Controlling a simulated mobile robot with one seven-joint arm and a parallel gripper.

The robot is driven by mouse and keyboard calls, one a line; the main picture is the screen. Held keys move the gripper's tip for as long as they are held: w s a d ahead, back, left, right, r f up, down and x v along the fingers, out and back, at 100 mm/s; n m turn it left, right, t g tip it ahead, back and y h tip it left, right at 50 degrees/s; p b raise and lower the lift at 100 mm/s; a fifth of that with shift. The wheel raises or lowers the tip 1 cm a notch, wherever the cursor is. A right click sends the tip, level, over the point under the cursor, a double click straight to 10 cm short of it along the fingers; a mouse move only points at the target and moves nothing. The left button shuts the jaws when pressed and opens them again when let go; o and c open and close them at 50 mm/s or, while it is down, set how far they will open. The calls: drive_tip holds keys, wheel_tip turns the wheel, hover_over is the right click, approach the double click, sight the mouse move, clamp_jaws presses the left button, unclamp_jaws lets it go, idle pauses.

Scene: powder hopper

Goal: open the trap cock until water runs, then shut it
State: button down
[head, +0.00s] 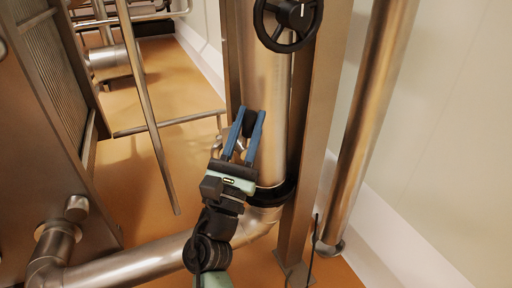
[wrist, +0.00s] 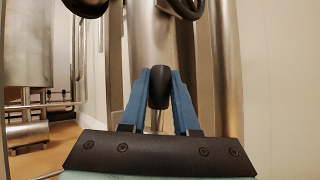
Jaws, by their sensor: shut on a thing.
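My gripper (head: 249,122) is in front of the vertical steel pipe in the head view, with its blue fingers pointing up. The fingers are closed on a black rounded handle (head: 248,118), which looks like the lever of the trap cock. In the wrist view my gripper (wrist: 160,88) has the black handle (wrist: 159,92) between its two blue fingers. The cock's metal body (head: 231,139) shows only in part beside the fingers. Its outlet is hidden, and I see no running water.
A black handwheel (head: 289,18) sits on the pipe (head: 265,75) above my gripper. A steel upright (head: 309,120) and a slanted pipe (head: 365,120) stand to the right. A steel rail (head: 148,105) and a large steel housing (head: 45,120) are at the left. Open orange floor lies between.

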drive_tip(key=shift+s+a+f+n+t+y+b, duration=0.15)
drive_tip(key=shift+a+n+t+y+b, duration=0.2)
drive_tip(key=shift+n+t+y+b, duration=0.7)
drive_tip(key=shift+s+a+f+n+t+y+b, duration=0.15)
drive_tip(key=shift+a+n+t+y+b, duration=0.2)
drive_tip(key=shift+n+b, duration=1.25)
drive_tip(key=shift+a+r+y+b, duration=0.15)
drive_tip(key=shift+y+b, duration=0.35)
drive_tip(key=shift+b, duration=0.2)
drive_tip(key=shift+a, duration=0.2)
drive_tip(key=c, duration=0.7)
unclamp_jaws()
drive_tip(key=shift+s+r, duration=0.1)
drive_tip(key=shift+o, duration=0.2)
drive_tip(key=shift+d, duration=0.15)
drive_tip(key=shift+s+f, duration=0.15)
drive_tip(key=shift+f, duration=0.05)
drive_tip(key=v, duration=1.2)
drive_tip(key=shift+f, duration=0.25)
